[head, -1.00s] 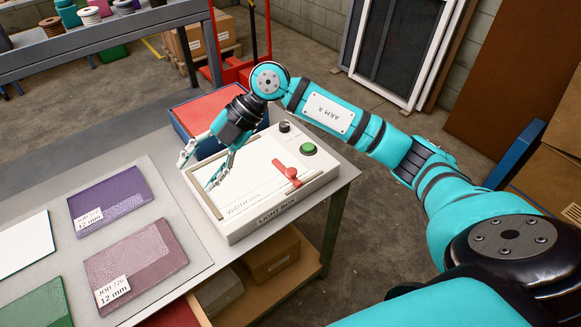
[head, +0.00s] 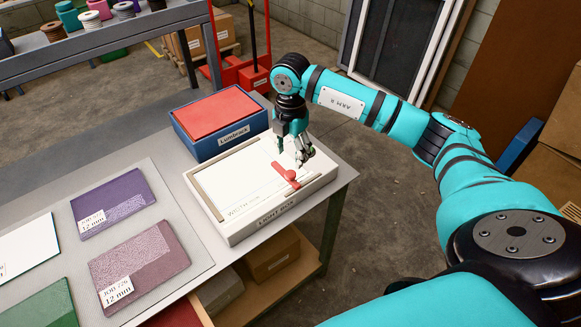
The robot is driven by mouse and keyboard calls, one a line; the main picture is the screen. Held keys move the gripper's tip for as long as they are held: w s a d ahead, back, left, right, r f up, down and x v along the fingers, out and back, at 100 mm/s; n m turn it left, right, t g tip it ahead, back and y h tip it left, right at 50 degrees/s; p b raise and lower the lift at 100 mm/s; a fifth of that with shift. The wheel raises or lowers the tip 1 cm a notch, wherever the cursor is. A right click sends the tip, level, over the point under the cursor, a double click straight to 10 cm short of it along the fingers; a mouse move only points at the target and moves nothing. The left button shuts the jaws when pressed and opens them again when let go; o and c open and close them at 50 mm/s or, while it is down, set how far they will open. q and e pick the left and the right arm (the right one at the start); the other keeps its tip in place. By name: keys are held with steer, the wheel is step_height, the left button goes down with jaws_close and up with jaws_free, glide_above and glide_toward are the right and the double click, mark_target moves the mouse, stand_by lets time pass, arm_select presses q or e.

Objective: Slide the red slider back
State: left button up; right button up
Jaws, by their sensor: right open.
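My right gripper (head: 302,158) points down over the light box, just behind and above the slider. Its fingers are apart and nothing is between them. Whether a fingertip touches the slider I cannot tell. The gripper hides the black knob and green button at the box's back right. My left gripper is not in view.
A blue box with a red top (head: 220,117) stands directly behind the light box. Purple (head: 111,201) and mauve (head: 138,262) sample plates lie on the grey mat to the left. The table's right edge is close to the light box, with open floor beyond.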

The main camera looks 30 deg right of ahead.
mark_target(290, 173)
step_height(290, 173, down, 8)
steer(key=shift+r+p, duration=0.2)
steer(key=shift+p, duration=0.5)
jaws_close()
steer(key=d+b, duration=0.1)
steer(key=d, duration=0.4)
steer(key=d+b, duration=0.1)
steer(key=d, duration=0.1)
steer(key=shift+w+d+b, duration=0.15)
steer(key=shift+w+b, duration=0.2)
steer(key=shift+r, duration=0.15)
